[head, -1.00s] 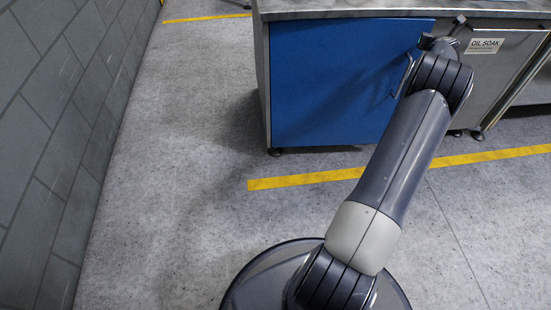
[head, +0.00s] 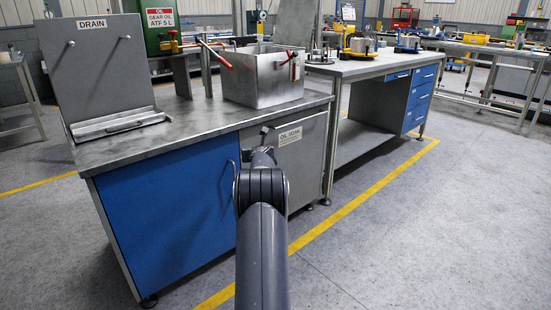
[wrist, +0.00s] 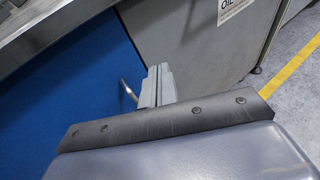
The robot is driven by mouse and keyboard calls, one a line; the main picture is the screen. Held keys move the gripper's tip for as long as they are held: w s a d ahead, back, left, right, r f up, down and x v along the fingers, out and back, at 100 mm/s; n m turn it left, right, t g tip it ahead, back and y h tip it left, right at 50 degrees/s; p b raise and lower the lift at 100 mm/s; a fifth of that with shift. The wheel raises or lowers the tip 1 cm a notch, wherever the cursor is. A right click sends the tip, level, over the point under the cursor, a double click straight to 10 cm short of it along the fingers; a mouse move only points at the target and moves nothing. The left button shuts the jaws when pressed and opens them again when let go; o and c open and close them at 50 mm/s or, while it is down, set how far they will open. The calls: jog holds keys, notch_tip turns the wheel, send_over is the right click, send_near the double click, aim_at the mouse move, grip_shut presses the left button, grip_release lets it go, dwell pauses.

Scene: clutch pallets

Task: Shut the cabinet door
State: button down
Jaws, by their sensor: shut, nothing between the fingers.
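The blue cabinet door (head: 165,215) is under the left part of the steel bench and looks flush, or nearly flush, with the cabinet front. Its bar handle (head: 228,183) is near its right edge. My gripper (head: 265,133) is in front of the cabinet, right of the handle, partly hidden by my arm in the head view. In the wrist view my gripper (wrist: 158,73) is shut and empty, with its fingers just right of the handle (wrist: 128,94). The blue door (wrist: 60,100) fills the left there. I cannot tell whether the fingers touch anything.
A grey panel labelled OIL SOAK (head: 305,165) is right of the door. A steel tank (head: 262,85) and a DRAIN board (head: 95,65) stand on the bench top (head: 200,125). A second workbench (head: 375,65) stands behind to the right. The floor at right (head: 420,240) is clear.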

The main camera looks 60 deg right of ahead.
jog(key=s+a+r+b, duration=0.2)
jog(key=s+a+r, duration=0.1)
jog(key=s, duration=0.5)
jog(key=shift+s+b, duration=0.35)
jog(key=shift+b, duration=0.05)
jog(key=shift+w, duration=0.1)
